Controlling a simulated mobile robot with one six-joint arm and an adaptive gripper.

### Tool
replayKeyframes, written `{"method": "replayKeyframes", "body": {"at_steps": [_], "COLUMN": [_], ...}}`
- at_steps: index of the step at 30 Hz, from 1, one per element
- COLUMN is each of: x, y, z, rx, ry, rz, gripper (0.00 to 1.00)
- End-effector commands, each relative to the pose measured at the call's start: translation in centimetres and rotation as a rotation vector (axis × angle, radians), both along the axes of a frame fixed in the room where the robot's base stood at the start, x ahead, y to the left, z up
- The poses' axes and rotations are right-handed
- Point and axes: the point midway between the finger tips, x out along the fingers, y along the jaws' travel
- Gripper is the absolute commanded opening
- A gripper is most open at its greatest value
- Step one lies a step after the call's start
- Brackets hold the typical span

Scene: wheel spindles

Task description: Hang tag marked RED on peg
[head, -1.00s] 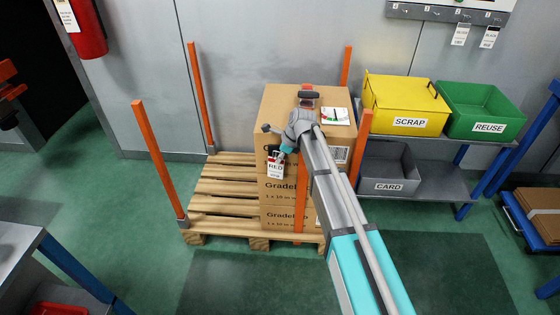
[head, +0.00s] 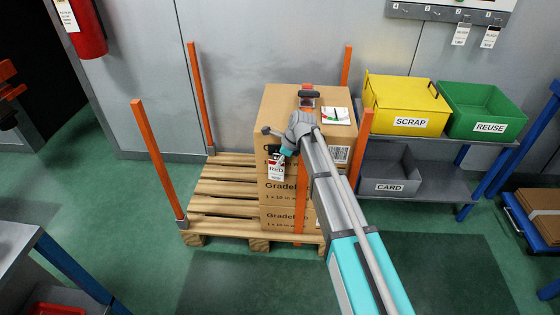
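A white tag marked RED (head: 276,170) hangs at the tip of my gripper (head: 279,156), in front of the cardboard boxes on the pallet. My gripper appears shut on the tag's upper end; the fingers are small and partly hidden. A grey peg rail (head: 430,12) with numbered pegs is on the wall at the top right, well away from my gripper. Two white tags, one on the left (head: 460,34) and one on the right (head: 490,37), hang from its right part.
Stacked boxes (head: 280,120) stand on a wooden pallet (head: 218,187) with orange posts (head: 150,155). A yellow SCRAP bin (head: 402,95), a green REUSE bin (head: 486,105) and a grey CARD bin (head: 389,170) sit on a shelf below the rail. Green floor is clear in front.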

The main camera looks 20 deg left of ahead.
Motion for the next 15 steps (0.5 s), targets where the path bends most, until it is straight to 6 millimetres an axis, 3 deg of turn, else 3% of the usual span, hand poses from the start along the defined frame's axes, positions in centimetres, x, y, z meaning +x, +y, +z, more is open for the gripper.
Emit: {"method": "replayKeyframes", "body": {"at_steps": [15], "x": [0.1], "y": [-0.4], "z": [1.1], "rx": [0.000], "ry": [-0.001], "rz": [0.000], "gripper": [0.43]}}
